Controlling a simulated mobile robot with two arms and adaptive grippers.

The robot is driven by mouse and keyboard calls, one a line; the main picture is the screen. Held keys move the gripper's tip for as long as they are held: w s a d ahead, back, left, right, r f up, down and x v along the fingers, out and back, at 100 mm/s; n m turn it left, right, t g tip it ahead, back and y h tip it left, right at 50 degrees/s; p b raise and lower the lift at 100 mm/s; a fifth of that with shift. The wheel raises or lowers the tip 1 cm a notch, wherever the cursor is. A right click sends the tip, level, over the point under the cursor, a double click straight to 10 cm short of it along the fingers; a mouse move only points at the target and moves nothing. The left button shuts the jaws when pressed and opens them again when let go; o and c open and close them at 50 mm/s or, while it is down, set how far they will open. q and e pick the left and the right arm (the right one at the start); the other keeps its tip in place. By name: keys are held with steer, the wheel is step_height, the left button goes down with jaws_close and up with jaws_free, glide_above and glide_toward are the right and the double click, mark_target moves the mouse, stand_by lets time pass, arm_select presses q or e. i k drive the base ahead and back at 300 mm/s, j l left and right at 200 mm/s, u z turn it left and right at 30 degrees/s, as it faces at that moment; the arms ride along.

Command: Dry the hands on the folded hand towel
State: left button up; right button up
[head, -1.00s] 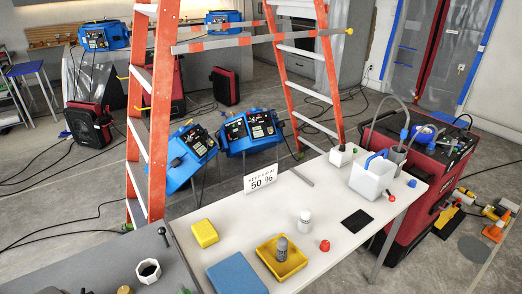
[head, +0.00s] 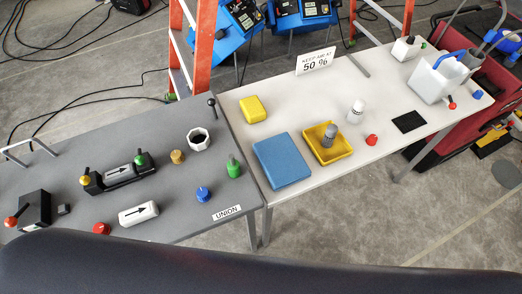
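The blue folded hand towel (head: 282,160) lies flat at the left end of the white table (head: 345,85). It is left of a yellow tray (head: 345,155) and in front of a yellow sponge-like block (head: 254,109). Nothing rests on the towel. Neither of my grippers shows in the head view, so I cannot see their state or where they are.
A grey table (head: 100,203) adjoins on the left, with knobs and a black valve fixture (head: 119,173). A white bottle (head: 356,111), red cap (head: 371,140), black pad (head: 408,122) and white jug (head: 437,78) stand on the white table. An orange ladder (head: 206,50) stands behind.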

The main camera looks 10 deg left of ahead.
mark_target(283, 165)
steer(key=k+j+z, duration=0.1)
steer(key=k+z, duration=0.65)
steer(key=i, duration=0.1)
